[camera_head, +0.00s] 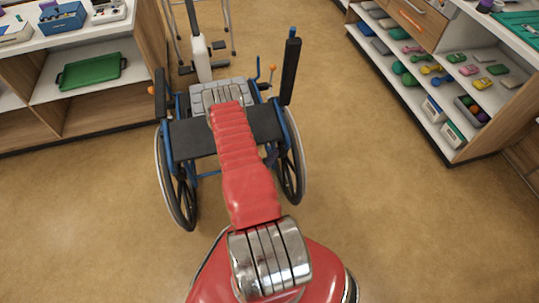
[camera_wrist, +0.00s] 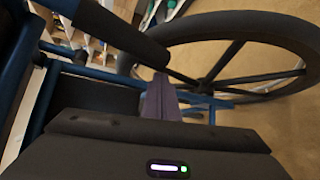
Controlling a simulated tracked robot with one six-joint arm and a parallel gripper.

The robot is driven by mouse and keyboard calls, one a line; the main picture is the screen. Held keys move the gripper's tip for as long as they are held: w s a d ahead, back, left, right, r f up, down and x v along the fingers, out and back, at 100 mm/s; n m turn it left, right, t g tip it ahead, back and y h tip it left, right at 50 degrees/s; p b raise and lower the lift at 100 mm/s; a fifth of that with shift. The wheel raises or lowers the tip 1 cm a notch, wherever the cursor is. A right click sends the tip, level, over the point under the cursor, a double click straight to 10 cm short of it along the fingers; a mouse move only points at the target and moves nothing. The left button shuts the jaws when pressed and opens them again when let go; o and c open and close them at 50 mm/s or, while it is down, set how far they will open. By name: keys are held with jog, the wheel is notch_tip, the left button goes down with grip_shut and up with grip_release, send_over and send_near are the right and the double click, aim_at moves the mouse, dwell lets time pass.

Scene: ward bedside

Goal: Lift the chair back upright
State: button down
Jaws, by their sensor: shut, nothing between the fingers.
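The chair is a wheelchair with a blue frame (camera_head: 289,118), standing on its two large wheels. Its dark panel (camera_head: 192,139) lies across it under my red arm; I cannot tell its tilt surely. Dark padded bars (camera_head: 290,70) stand at its sides. In the wrist view, my gripper (camera_wrist: 161,84) is shut and empty, its narrow fingers next to a dark padded bar (camera_wrist: 115,30); I cannot tell whether they touch. A large wheel (camera_wrist: 235,50) and blue frame tubes (camera_wrist: 85,68) are close around it. In the head view my arm hides my gripper.
A shelf unit with a green tray (camera_head: 91,71) stands at the left. Another shelf (camera_head: 460,140) holds small weights and boxes at the right. A metal-legged stand (camera_head: 199,55) is behind the wheelchair. The floor (camera_head: 380,220) at the right front is clear.

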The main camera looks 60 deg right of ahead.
jog(key=shift+s+a+r, duration=0.1)
jog(key=shift+s, duration=0.2)
jog(key=shift+s+a+r, duration=0.1)
